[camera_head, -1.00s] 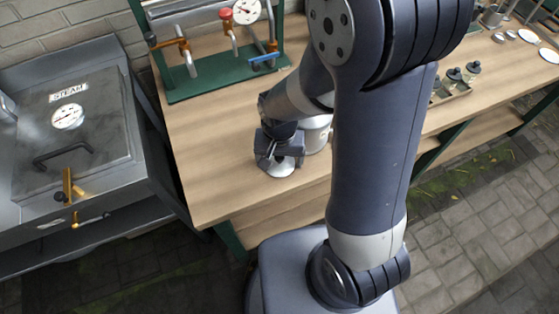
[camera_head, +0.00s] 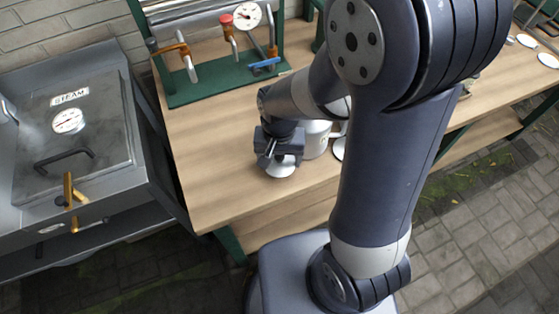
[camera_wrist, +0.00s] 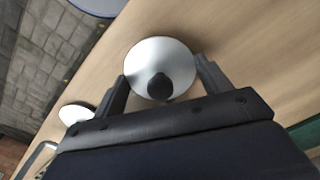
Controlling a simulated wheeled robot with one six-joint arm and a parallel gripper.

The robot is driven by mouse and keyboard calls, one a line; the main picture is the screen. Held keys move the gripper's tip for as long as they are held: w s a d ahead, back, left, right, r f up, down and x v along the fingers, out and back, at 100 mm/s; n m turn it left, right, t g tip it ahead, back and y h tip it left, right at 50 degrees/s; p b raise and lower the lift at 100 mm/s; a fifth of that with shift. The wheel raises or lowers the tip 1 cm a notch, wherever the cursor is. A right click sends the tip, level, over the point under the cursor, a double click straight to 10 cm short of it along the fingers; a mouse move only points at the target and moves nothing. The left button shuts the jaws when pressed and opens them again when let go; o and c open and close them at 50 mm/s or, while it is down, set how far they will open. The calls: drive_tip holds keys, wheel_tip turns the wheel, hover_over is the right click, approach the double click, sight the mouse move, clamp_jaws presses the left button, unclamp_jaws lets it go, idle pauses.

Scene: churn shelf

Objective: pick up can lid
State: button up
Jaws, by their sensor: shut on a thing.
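The can lid (camera_wrist: 150,50) is a pale round disc with a black knob. I cannot tell how far the lid is above the wood. A light grey can (camera_head: 315,140) stands just right of the gripper, partly hidden by my arm.
Another pale disc (camera_head: 339,149) lies right of the can; a pale disc also shows in the wrist view (camera_wrist: 74,113). A green-based pipe rig (camera_head: 215,84) stands at the bench's back. A steam box (camera_head: 95,130) is left. The wooden bench (camera_head: 215,160) is clear left of my gripper.

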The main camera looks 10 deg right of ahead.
wheel_tip(320, 180, up, 15)
drive_tip(key=p, duration=0.1)
drive_tip(key=w+d+r+m+p, duration=0.4)
drive_tip(key=w+d+r+p, duration=0.25)
drive_tip(key=d+p, duration=0.2)
wheel_tip(320, 180, down, 7)
drive_tip(key=w+b, duration=0.1)
drive_tip(key=b, duration=0.4)
drive_tip(key=shift+a+f, duration=0.1)
drive_tip(key=shift+f, duration=0.15)
idle(2.4)
drive_tip(key=o, duration=1.1)
drive_tip(key=shift+c, duration=0.2)
drive_tip(key=shift+r+m+p, duration=0.15)
drive_tip(key=shift+m+p, duration=0.15)
